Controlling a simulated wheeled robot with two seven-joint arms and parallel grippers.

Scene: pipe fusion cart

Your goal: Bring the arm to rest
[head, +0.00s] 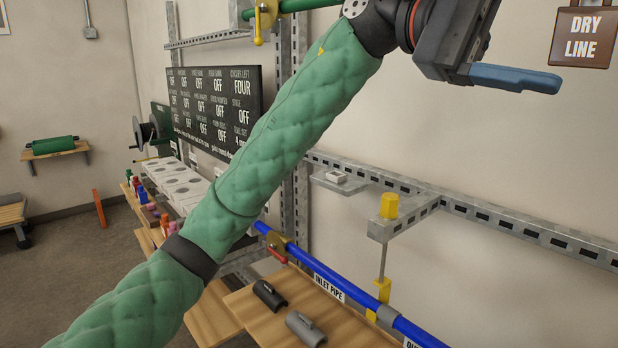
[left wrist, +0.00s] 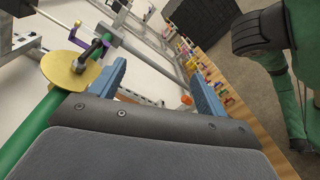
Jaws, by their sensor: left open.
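My left arm, in a green padded sleeve, crosses the head view from lower left to top right. Its gripper (head: 535,82) is raised high in front of the bare wall, with a blue finger pointing right. In the left wrist view the two blue fingers of this gripper (left wrist: 160,82) stand wide apart with nothing between them. A green pipe with a round yellow plate (left wrist: 72,66) lies to the left of the fingers there; I cannot tell how far off. My right gripper is in neither view.
A blue inlet pipe (head: 340,283) runs above a wooden shelf with two dark half-shells (head: 306,328). A yellow-capped post (head: 389,207) stands by a slotted rail (head: 480,212). A black status board (head: 215,110) is partly behind my arm. A DRY LINE sign (head: 582,37) hangs top right.

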